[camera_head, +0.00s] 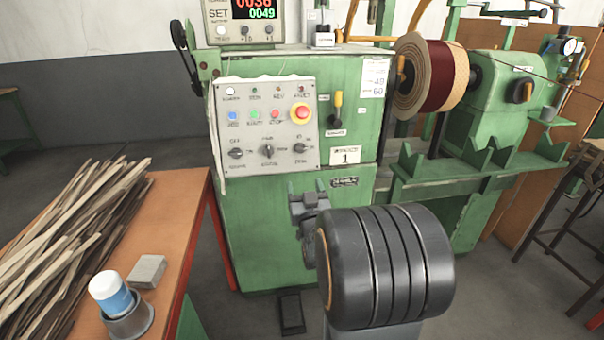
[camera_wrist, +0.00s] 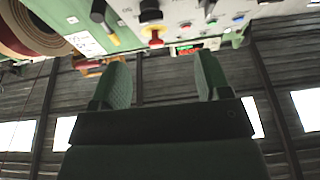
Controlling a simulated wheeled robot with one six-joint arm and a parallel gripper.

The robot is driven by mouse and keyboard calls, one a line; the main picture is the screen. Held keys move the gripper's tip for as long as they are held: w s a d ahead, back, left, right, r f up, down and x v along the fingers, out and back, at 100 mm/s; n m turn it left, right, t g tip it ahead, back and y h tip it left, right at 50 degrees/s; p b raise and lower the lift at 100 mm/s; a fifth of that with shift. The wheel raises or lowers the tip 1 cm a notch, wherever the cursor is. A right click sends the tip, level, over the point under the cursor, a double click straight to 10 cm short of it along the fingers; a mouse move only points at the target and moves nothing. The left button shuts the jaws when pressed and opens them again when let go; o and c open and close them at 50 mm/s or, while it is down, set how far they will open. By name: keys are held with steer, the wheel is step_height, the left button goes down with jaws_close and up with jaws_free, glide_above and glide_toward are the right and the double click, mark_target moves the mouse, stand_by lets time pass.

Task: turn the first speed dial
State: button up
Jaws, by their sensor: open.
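The grey control panel (camera_head: 265,120) is on the front of the green machine. Its bottom row holds three black dials: a left dial (camera_head: 236,153), a middle dial (camera_head: 268,150) and a right dial (camera_head: 299,147). Their labels are too small to read surely. In the wrist view, the right dial (camera_wrist: 150,12) and middle dial (camera_wrist: 208,5) show upside down at the top edge. My gripper (camera_head: 309,201) is below the panel's lower right, apart from the dials. In the wrist view my gripper (camera_wrist: 163,75) has its two green-padded fingers wide apart, with nothing between them.
A red emergency button (camera_head: 301,113) and small coloured buttons sit above the dials. A yellow-handled lever (camera_head: 337,103) stands right of the panel. A wound coil (camera_head: 430,77) is further right. An orange table (camera_head: 178,215) with wooden strips and a cup stands left.

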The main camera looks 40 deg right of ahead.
mark_target(302, 150)
steer(key=shift+t+h, duration=0.4)
steer(key=shift+h, duration=0.2)
steer(key=x, duration=0.4)
steer(key=d+x, duration=0.1)
steer(key=x, duration=0.8)
steer(key=shift+s+d+f, duration=0.15)
steer(key=shift+f, duration=0.15)
steer(key=c, duration=0.9)
